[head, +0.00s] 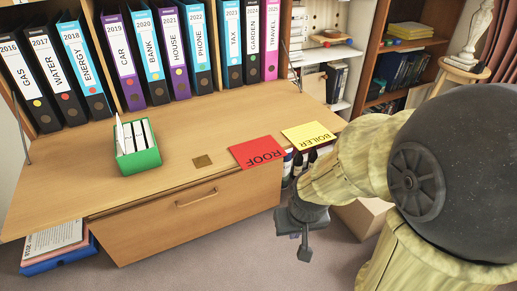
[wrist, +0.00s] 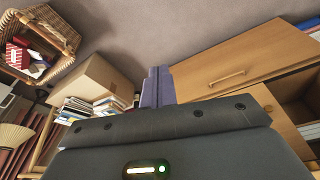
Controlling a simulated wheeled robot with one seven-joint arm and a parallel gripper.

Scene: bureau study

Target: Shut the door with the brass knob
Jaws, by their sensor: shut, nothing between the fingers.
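Below the desk's writing surface is a wooden front (head: 185,220) with a brass-coloured bar handle (head: 197,198). That front also shows in the wrist view (wrist: 215,65), with its bar handle (wrist: 228,78). My gripper (head: 305,248) points down, to the right of this front and apart from it. Its fingers are together and empty in the wrist view (wrist: 157,85). My arm hides part of the area at right in the head view.
The writing surface (head: 80,190) carries a green card box (head: 138,160), a red ROOF card (head: 257,152) and a yellow BOILER card (head: 313,134). Several binders stand behind. A cardboard box (wrist: 95,82) and wicker basket (wrist: 45,30) lie beyond my gripper. Carpet (head: 240,255) is clear in front.

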